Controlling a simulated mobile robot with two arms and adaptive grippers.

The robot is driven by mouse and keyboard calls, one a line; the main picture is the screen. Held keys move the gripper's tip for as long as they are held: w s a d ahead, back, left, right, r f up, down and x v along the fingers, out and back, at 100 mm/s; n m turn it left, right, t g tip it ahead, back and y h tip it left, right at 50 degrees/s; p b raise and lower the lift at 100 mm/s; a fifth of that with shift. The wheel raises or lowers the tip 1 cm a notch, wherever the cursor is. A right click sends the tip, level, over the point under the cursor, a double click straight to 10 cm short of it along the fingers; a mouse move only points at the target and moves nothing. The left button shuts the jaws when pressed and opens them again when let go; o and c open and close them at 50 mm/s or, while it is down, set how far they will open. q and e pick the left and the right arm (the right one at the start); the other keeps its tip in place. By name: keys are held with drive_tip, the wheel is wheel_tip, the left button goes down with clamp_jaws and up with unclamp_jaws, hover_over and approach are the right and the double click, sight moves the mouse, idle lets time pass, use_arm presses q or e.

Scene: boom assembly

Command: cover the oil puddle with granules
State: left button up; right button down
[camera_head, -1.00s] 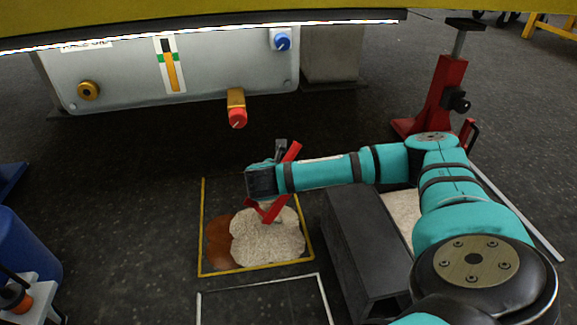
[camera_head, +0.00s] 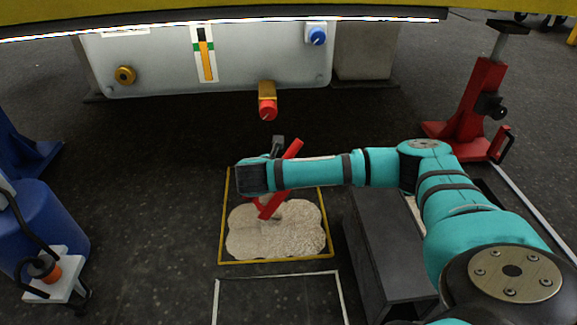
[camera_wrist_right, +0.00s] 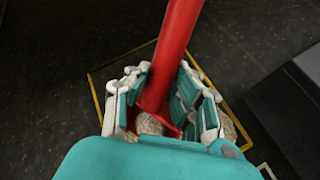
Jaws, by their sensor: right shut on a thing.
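A pale, lumpy patch of granules (camera_head: 275,238) lies inside the yellow floor outline (camera_head: 276,260) and fills most of its lower part. No brown oil shows now around the granules; what lies beneath them and behind my arm is hidden. My right gripper (camera_wrist_right: 160,102) is shut on a red scoop (camera_wrist_right: 172,50), held by its handle above the granules. The red scoop also shows in the head view (camera_head: 291,150), partly hidden by my wrist. My left gripper is not in view.
A grey tank with a red-capped valve (camera_head: 267,106) hangs behind. A red stand (camera_head: 475,105) is at right, a blue drum (camera_head: 38,225) at left. A white outline (camera_head: 280,273) marks clear floor in front.

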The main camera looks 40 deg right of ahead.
drive_tip(key=shift+w+a, duration=0.55)
drive_tip(key=shift+a, duration=0.3)
drive_tip(key=shift+w+a, duration=0.5)
drive_tip(key=shift+a, duration=0.35)
drive_tip(key=shift+r, duration=0.1)
